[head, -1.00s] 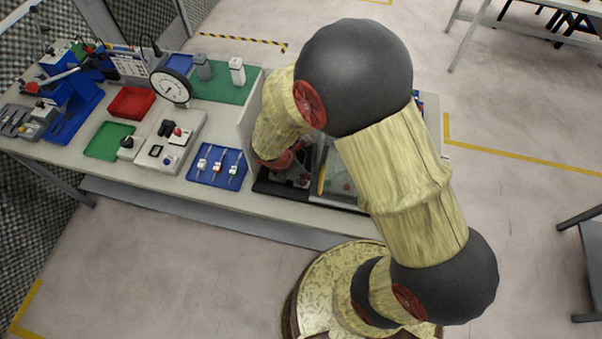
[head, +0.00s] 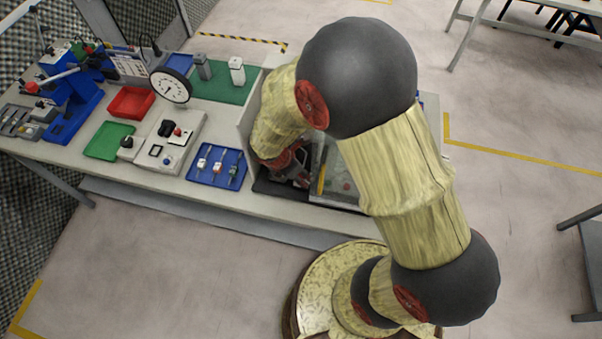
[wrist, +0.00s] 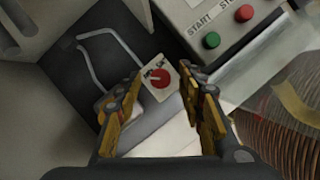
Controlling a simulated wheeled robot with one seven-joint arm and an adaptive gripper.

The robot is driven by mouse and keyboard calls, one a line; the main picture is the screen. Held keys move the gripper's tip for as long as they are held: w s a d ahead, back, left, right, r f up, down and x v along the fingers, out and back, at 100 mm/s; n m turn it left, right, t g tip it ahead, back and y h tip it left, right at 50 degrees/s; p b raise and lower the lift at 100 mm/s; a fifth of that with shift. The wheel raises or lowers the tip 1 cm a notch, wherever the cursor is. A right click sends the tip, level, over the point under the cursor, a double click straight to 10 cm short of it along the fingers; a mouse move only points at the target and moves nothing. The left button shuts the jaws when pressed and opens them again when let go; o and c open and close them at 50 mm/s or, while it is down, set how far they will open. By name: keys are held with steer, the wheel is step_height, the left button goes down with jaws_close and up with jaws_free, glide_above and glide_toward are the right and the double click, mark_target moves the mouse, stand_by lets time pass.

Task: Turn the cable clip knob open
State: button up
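The red round knob (wrist: 160,79) sits on a small white plate with dark lettering, ahead of my fingers in the wrist view. A pale line runs across it. My gripper (wrist: 161,90) is open, with one yellow-and-black finger to the left of the plate and one to the right. The knob lies between the fingertips in the picture; I see no clear contact, and the distance to it is hard to tell. In the head view my gripper (head: 297,172) is over the dark-floored bay at the bench's right part. My arm hides much of that bay, and the knob cannot be made out there.
In the wrist view, a bent grey rod (wrist: 92,68) stands left of the knob. A panel with a green button (wrist: 211,40) and a red button (wrist: 243,13) is at upper right. Pale walls enclose the bay. A blue tray (head: 216,166) lies left of it.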

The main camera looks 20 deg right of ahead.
steer(key=v, duration=1.1)
steer(key=shift+s+a+r, duration=0.1)
steer(key=s+d+r+m+t+y+b, duration=0.2)
steer(key=s+r+m+b, duration=0.1)
steer(key=s+r+m, duration=0.3)
steer(key=s+d+r+m+t+y+b, duration=0.2)
steer(key=s+r+m, duration=0.5)
steer(key=m, duration=0.8)
step_height(320, 180, up, 3)
steer(key=shift+r+b, duration=0.15)
steer(key=shift+b, duration=0.25)
